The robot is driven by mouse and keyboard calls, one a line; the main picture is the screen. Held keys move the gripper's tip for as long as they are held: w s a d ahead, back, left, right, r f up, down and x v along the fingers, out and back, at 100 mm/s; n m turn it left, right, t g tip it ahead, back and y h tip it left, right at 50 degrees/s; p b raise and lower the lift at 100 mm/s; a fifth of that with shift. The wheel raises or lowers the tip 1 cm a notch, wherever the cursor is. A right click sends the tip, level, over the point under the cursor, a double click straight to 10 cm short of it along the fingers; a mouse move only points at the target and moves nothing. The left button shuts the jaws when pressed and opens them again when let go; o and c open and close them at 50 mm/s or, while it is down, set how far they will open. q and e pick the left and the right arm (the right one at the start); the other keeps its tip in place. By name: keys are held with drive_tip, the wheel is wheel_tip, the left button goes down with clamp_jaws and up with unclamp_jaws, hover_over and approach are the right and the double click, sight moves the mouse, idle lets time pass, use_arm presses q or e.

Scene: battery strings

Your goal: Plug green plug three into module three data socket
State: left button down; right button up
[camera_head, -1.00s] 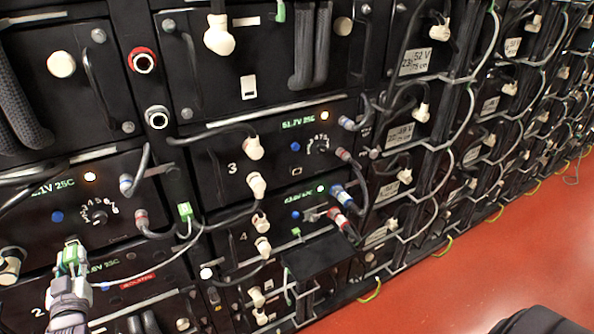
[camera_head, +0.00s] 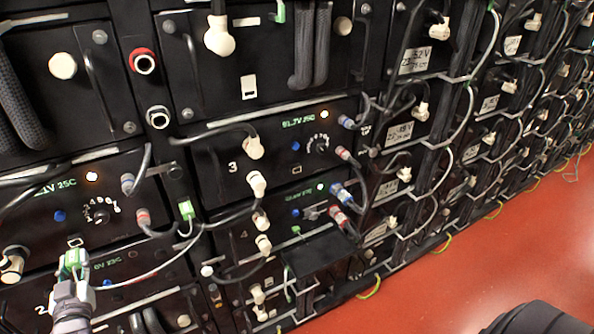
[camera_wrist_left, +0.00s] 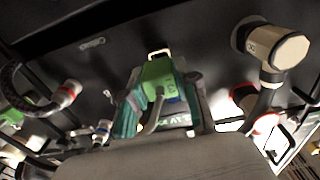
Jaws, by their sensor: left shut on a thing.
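My left gripper (camera_head: 73,287) is shut on a green plug (camera_head: 72,262) at the lower left. In the left wrist view, the green plug (camera_wrist_left: 160,78) sits between the fingers, its cable coming back toward the camera. A small pale-framed socket (camera_head: 75,241) shows just above the plug on the left panel. It also shows in the left wrist view (camera_wrist_left: 159,54), just beyond the plug's front. The plug looks apart from it, though the exact gap is unclear. A panel marked 3 (camera_head: 232,167) is further right, with a small socket (camera_head: 296,170). My right gripper is out of view.
Another green connector (camera_head: 185,210) hangs on a pale cable right of my gripper. White elbow connectors (camera_head: 254,147) and looped cables stick out from the panels. A black shelf (camera_head: 320,252) juts out at lower middle. The red floor (camera_head: 480,270) at right is clear.

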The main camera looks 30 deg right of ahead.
use_arm(q)
drive_tip(key=shift+s, duration=0.1)
drive_tip(key=shift+s+a+r+p, duration=0.1)
drive_tip(key=shift+s+p, duration=1.3)
drive_tip(key=shift+s, duration=1)
